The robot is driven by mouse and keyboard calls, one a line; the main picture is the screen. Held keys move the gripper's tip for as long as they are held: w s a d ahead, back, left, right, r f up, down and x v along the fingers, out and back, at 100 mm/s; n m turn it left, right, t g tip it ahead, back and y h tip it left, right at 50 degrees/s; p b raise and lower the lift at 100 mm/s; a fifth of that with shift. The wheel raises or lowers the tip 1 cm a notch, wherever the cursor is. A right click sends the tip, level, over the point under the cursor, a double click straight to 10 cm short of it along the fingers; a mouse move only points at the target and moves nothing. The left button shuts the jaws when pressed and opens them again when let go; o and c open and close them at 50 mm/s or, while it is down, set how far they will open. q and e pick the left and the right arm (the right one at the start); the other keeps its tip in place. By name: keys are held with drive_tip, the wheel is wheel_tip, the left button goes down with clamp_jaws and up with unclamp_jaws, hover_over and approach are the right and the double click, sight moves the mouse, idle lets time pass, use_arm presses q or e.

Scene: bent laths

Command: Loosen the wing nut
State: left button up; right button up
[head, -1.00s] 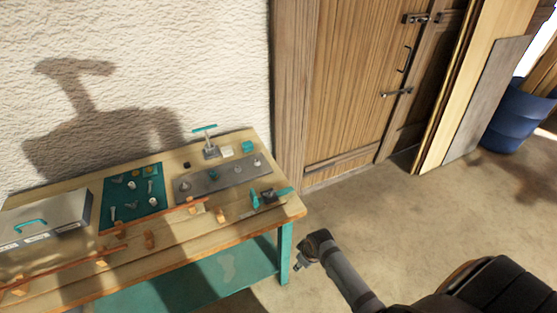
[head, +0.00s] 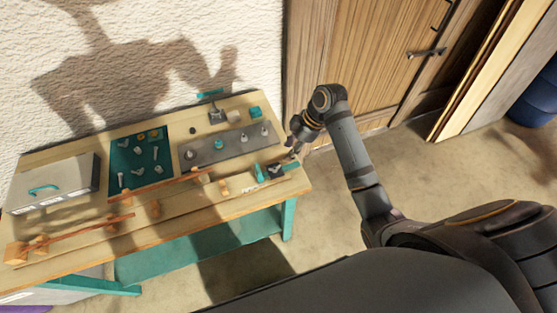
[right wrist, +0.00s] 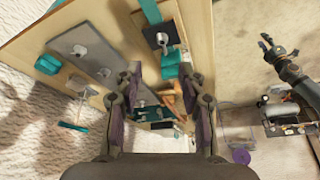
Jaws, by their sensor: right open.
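A grey metal plate (head: 230,146) lies on the workbench and carries a row of several small fittings. One fitting is teal (head: 218,144) and the others are silvery. They are too small for me to tell which is the wing nut. My right gripper (head: 294,152) is at the bench's right end, apart from the plate. In the right wrist view its fingers (right wrist: 165,100) are spread and empty, and the plate (right wrist: 100,62) shows beyond them at upper left. A dark gripper, apparently my left one (right wrist: 267,44), shows at upper right; its fingers are too small to judge.
A teal-and-dark clamp-like fixture (head: 276,170) is near my right gripper. A teal T-handled tool (head: 216,112) and a teal block (head: 255,112) stand behind the plate. A teal tray (head: 145,176) of hardware, a grey box (head: 60,187) and wooden laths (head: 90,226) are left.

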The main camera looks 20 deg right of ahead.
sight(275, 169)
drive_tip(key=x, duration=0.3)
drive_tip(key=p+x, duration=0.1)
drive_tip(key=x, duration=0.3)
drive_tip(key=p+x, duration=0.1)
drive_tip(key=x, duration=0.2)
drive_tip(key=shift+s+a+f, duration=0.1)
drive_tip(key=shift+s+f, duration=0.1)
drive_tip(key=shift+s, duration=0.05)
clamp_jaws()
